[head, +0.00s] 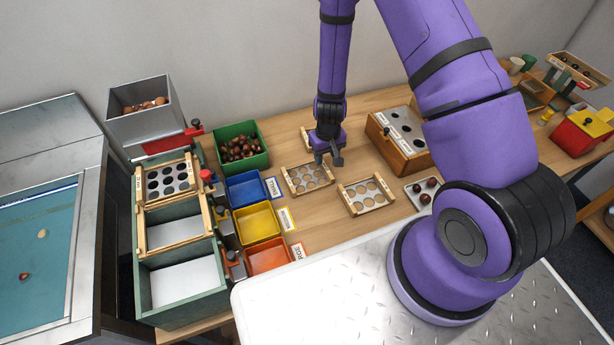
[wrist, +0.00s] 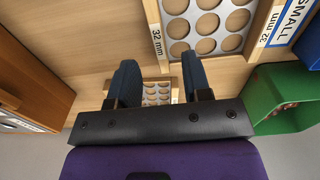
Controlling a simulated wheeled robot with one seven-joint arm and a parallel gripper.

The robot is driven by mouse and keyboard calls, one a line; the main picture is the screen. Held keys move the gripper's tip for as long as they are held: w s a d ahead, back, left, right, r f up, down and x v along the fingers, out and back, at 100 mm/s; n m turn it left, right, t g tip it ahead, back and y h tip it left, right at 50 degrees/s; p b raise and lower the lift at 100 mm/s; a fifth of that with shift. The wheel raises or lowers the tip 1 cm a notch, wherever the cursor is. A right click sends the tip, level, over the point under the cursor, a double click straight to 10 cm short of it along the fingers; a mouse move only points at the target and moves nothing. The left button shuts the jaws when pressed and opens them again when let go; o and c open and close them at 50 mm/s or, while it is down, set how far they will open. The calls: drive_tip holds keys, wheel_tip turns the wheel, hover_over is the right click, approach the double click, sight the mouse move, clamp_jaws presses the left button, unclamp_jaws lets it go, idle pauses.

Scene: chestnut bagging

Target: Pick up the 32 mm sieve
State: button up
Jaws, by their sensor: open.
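The 32 mm sieve (head: 308,179) is a light plate with round holes between wooden rails, lying flat on the wooden table in the head view. In the wrist view the sieve (wrist: 222,33) is at the top, cut off by the edge, with "32 mm" labels on its rails. My gripper (head: 328,160) is open and empty above the table, just behind and right of the sieve. In the wrist view its dark fingers (wrist: 160,65) are apart, and the right finger covers a little of the sieve's near edge.
A smaller-holed sieve (wrist: 158,99) shows between the fingers, near the wall. Another sieve (head: 367,195) lies to the right. A wooden box with holes (head: 398,140) stands right of my gripper. A green bin of chestnuts (head: 240,147) and blue bin (head: 247,188) stand left.

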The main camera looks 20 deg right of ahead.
sight(325, 167)
drive_tip(key=shift+w+d+f, duration=0.1)
drive_tip(key=shift+w+f, duration=0.05)
drive_tip(key=shift+f, duration=2.5)
clamp_jaws()
